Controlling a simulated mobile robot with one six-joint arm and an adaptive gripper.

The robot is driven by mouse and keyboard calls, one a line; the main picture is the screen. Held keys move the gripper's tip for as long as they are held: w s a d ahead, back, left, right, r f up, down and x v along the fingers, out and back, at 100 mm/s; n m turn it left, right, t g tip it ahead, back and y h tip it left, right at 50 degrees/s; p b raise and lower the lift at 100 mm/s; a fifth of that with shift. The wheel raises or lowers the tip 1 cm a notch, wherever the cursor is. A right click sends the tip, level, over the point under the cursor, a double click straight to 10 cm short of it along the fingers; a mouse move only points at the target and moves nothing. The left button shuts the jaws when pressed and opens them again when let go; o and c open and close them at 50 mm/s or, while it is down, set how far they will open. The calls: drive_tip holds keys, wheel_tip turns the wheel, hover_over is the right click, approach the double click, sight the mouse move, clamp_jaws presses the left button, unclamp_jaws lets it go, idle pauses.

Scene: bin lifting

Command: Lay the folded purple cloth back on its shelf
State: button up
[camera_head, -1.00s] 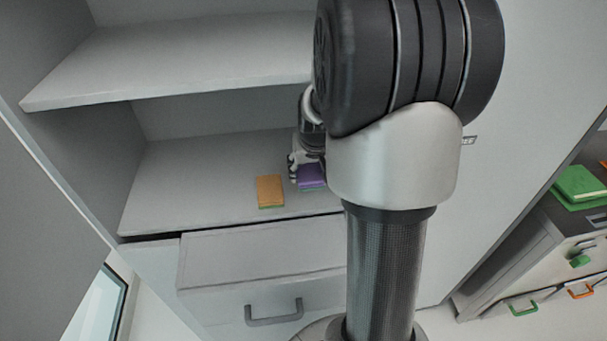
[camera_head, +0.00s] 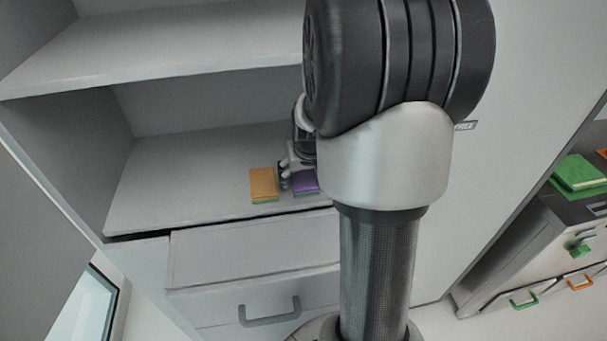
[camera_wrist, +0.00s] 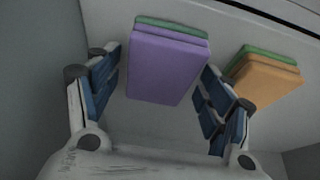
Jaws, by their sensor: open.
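The folded purple cloth (camera_head: 305,182) lies on the lower shelf (camera_head: 190,185) of the cabinet, near its front edge, partly hidden by my arm in the head view. In the wrist view the purple cloth (camera_wrist: 168,65) shows whole, with a green layer along its far edge. My gripper (camera_head: 284,176) is at the cloth on the shelf. In the wrist view my gripper (camera_wrist: 155,85) is open, its blue-padded fingers apart on either side of the cloth, with gaps between.
An orange cloth (camera_head: 263,185) with a green layer lies just left of the purple one, close to my gripper's finger. An upper shelf (camera_head: 160,55) hangs above. A drawer (camera_head: 250,260) is below. Green items (camera_head: 580,172) sit on a unit at right. The shelf's left part is clear.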

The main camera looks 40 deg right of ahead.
drive_tip(key=shift+r, duration=0.15)
drive_tip(key=p+v, duration=0.3)
drive_tip(key=v, duration=0.9)
drive_tip(key=shift+a, duration=0.1)
drive_tip(key=s+a+r+n+y+p, duration=0.15)
drive_tip(key=a+r, duration=0.25)
drive_tip(key=a, duration=1.2)
drive_tip(key=s+a+r+n+b, duration=0.1)
drive_tip(key=s+a+n, duration=0.3)
drive_tip(key=s+a, duration=0.3)
drive_tip(key=s+y, duration=0.1)
drive_tip(key=s, duration=0.4)
drive_tip(key=shift+s+a+n+t+b, duration=0.25)
drive_tip(key=shift+s+n+t+b, duration=0.05)
drive_tip(key=shift+s+n+b, duration=0.1)
